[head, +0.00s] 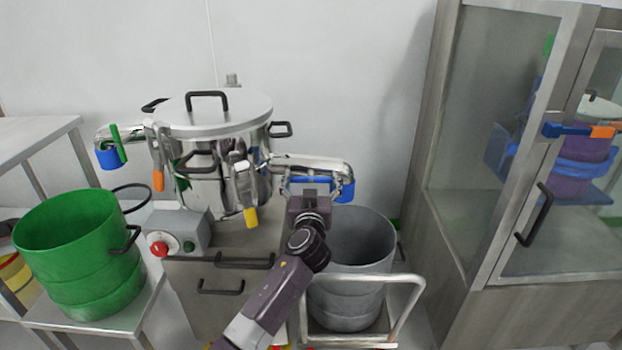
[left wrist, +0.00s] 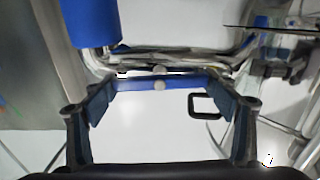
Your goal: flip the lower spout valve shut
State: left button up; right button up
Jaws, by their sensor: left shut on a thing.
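The steel granulator (head: 220,150) has two spouts. The lower spout (head: 315,163) comes out to the right and ends in a blue collar (head: 344,190), also in the left wrist view (left wrist: 90,22). Its valve lever (head: 298,180) is a blue bar that looks roughly in line with the spout pipe. My left gripper (head: 309,200) is at this lever, below the pipe. In the left wrist view, the blue lever (left wrist: 160,83) spans between the two fingers of my left gripper (left wrist: 162,112), which is shut on it. The gripper hides part of the lever in the head view. My right gripper is not in view.
A grey bin (head: 350,250) stands on a railed cart under the lower spout. The left spout has a green lever (head: 118,143). A green tub (head: 80,250) sits on a low table at left. A glass-door cabinet (head: 520,170) stands at right.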

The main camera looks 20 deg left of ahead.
pick_arm(q)
jog(key=shift+m, duration=1.7)
jog(key=shift+d+m+p, duration=0.1)
jog(key=shift+m+p, duration=0.2)
jog(key=shift+m, duration=1.1)
jog(key=shift+m+p, duration=0.3)
jog(key=shift+m, duration=0.6)
jog(key=m+p, duration=0.1)
jog(key=m, duration=0.3)
jog(key=m+p, duration=0.1)
jog(key=m, duration=0.3)
jog(key=shift+d+f+p, duration=0.15)
jog(key=shift+f+p, duration=0.05)
jog(key=shift+p, duration=0.2)
jog(key=shift+f+m+p, duration=0.1)
jog(key=shift+m+p, duration=0.2)
jog(key=shift+m, duration=0.8)
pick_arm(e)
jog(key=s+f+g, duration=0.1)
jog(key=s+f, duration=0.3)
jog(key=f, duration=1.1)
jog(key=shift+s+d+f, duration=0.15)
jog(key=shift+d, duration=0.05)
